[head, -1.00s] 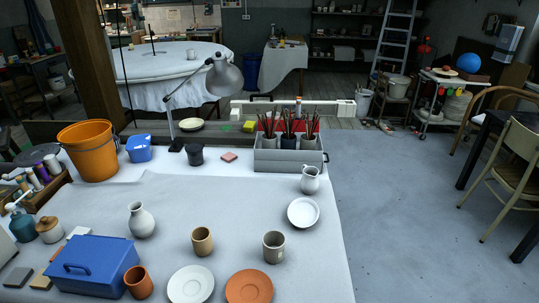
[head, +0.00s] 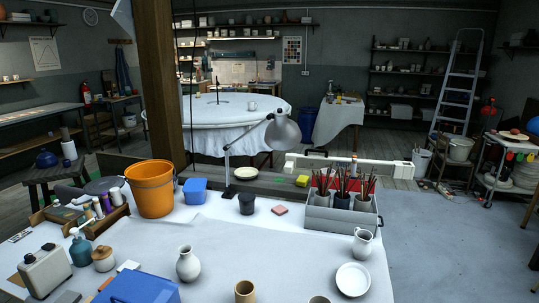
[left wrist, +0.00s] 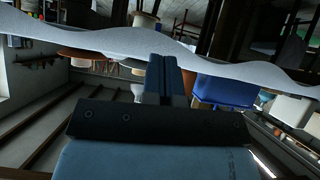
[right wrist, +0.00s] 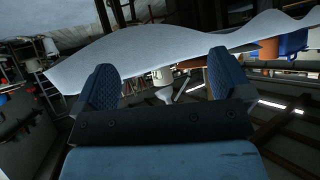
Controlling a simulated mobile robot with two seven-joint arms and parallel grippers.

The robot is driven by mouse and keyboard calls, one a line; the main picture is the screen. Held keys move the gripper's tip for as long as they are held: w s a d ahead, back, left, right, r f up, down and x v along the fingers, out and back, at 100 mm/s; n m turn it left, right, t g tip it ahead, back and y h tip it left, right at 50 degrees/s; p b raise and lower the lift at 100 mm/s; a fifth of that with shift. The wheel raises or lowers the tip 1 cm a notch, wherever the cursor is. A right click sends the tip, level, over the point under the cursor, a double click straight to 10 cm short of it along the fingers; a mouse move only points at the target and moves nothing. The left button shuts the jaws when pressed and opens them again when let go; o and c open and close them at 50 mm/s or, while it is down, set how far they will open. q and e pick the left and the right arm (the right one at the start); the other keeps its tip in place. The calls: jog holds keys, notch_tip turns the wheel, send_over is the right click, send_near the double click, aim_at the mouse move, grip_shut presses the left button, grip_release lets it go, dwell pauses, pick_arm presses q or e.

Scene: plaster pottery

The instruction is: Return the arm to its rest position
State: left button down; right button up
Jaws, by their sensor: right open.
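Neither of my arms shows in the head view. In the left wrist view my left gripper (left wrist: 165,78) has its two blue-grey fingers together, with nothing seen between them. In the right wrist view my right gripper (right wrist: 162,80) has its fingers wide apart and the gap is empty. Both wrist views are tilted and show the wavy edge of the table's cloth (right wrist: 150,55) beyond the fingers. I cannot tell how far each gripper is from it.
The white-covered table (head: 225,245) holds an orange bucket (head: 151,190), a lamp (head: 282,132), a grey brush box (head: 330,219), a white vase (head: 188,265), a white pitcher (head: 363,244), a white plate (head: 353,279) and a blue box (head: 138,290). Open floor (head: 450,240) lies to the right.

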pick_arm(q)
notch_tip(320, 180, up, 12)
jog(key=a+p, duration=0.1)
jog(key=p, duration=1.1)
jog(key=shift+s+r, duration=0.15)
jog(key=shift+s, duration=0.1)
pick_arm(e)
notch_tip(320, 180, up, 12)
jog(key=d, duration=0.1)
jog(key=shift+s+n, duration=0.3)
jog(key=shift+d, duration=0.1)
